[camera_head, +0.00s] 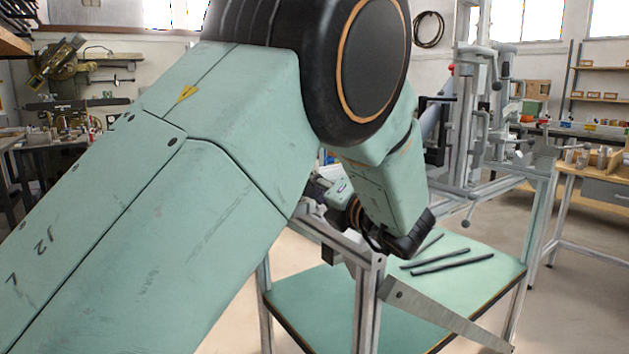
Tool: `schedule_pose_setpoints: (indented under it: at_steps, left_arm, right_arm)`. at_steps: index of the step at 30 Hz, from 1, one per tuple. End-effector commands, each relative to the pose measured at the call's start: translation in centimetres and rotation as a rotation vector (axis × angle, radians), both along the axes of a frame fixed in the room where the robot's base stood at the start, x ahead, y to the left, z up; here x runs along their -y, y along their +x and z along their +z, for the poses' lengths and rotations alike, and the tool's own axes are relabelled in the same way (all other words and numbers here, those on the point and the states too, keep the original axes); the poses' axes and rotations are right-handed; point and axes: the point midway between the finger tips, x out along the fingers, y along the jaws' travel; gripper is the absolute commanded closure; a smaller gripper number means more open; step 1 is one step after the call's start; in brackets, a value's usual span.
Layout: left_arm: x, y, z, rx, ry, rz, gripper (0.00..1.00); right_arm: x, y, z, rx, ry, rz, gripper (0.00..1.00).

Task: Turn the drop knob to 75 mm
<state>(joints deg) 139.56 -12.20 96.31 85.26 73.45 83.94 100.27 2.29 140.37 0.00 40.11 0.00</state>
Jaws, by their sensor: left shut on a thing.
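My left arm fills the left and middle of the head view. Its wrist bends down and back behind the arm. My left gripper (326,190) shows only in part at the edge of the forearm, by the near rail of the metal frame (367,300). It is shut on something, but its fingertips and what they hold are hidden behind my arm. I cannot make out the drop knob or its scale. The frame jig's upright part (465,130), with clamps and handles, stands to the right of my wrist. My right gripper is not in view.
A green shelf (480,290) lies low inside the frame, with several dark bars (452,262) on it. A flat metal strip (440,315) slants down at the front. A workbench (590,170) stands at the right. Open floor shows between the benches.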

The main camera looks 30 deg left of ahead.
Motion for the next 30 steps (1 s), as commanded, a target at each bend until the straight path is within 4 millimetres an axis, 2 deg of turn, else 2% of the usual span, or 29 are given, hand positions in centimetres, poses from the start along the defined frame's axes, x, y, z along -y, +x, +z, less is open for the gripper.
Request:
schedule_pose_setpoints:
  at_steps: [21,22,28,30]
  left_arm:
    - [-0.14,-0.12,-0.10,-0.062,0.025,0.005,0.97]
    - [-0.14,-0.12,-0.10,-0.062,0.025,0.005,0.63]
    - [-0.07,-0.07,-0.06,-0.061,0.024,0.003,0.46]
    - [-0.05,-0.05,-0.05,-0.061,0.025,0.002,0.44]
  right_arm:
    - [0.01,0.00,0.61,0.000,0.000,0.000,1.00]
    - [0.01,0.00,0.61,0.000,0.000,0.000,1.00]
    - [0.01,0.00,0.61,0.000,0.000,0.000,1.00]
    - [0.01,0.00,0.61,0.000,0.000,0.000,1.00]
